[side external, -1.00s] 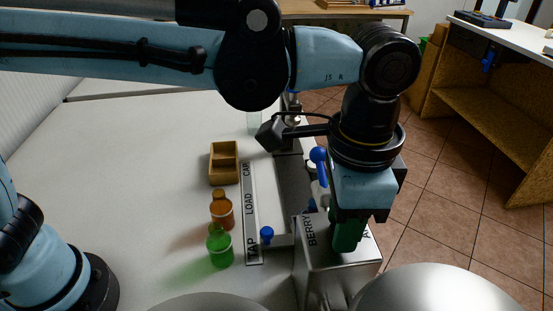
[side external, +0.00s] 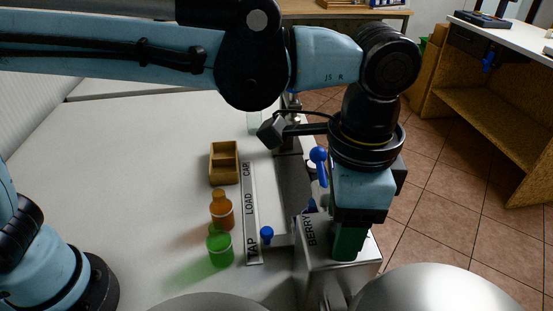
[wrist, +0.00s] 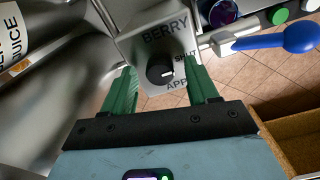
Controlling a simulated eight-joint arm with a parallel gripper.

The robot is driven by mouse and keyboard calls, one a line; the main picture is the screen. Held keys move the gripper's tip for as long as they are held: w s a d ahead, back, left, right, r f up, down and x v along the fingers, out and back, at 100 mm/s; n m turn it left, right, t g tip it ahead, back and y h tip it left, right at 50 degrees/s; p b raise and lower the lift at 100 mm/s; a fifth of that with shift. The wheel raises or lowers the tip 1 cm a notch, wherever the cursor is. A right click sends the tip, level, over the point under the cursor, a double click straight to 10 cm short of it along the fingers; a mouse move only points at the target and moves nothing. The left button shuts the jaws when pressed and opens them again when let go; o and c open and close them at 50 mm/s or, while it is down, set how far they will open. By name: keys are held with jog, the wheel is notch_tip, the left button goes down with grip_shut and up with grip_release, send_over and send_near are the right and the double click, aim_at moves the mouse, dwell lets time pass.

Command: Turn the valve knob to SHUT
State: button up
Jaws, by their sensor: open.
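The valve knob (wrist: 160,73) is a small black dial on a metal box (wrist: 150,40) marked BERRY, SHUT and APP, the last word partly cut off. Its white mark is on the right side, towards SHUT; exact alignment is hard to tell. My gripper (wrist: 161,70) is open. Its green fingers stand either side of the knob, with visible gaps, and the right finger partly covers the lettering. In the side external view, my gripper (side external: 348,256) points down at the top of the box (side external: 313,257), and the knob is hidden behind it.
A blue-handled lever (wrist: 285,38) is right of the box in the wrist view. Rounded steel vessels (side external: 435,290) stand near the camera. A green bottle (side external: 219,246), an orange bottle (side external: 221,211) and a wooden tray (side external: 211,165) are on the white counter, which is largely clear at left.

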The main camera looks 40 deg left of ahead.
jog(key=shift+r, duration=0.1)
notch_tip(320, 180, up, 12)
dwell(0.7)
jog(key=w+a+f+n+t+h, duration=0.1)
jog(key=w+a+f+n+t, duration=0.15)
jog(key=a, duration=0.55)
jog(key=w+a+f+n+t, duration=0.1)
jog(key=w+a+f+n, duration=0.15)
jog(key=a, duration=0.65)
jog(key=s+a+f+n+t, duration=0.2)
jog(key=a+f+n, duration=0.1)
jog(key=a+f, duration=0.2)
jog(key=s+a+f+n+t+y, duration=0.1)
jog(key=s+a+f+n, duration=0.1)
jog(key=a+f, duration=0.4)
jog(key=a+n, duration=0.1)
jog(key=a, duration=0.3)
jog(key=shift+s+t, duration=0.35)
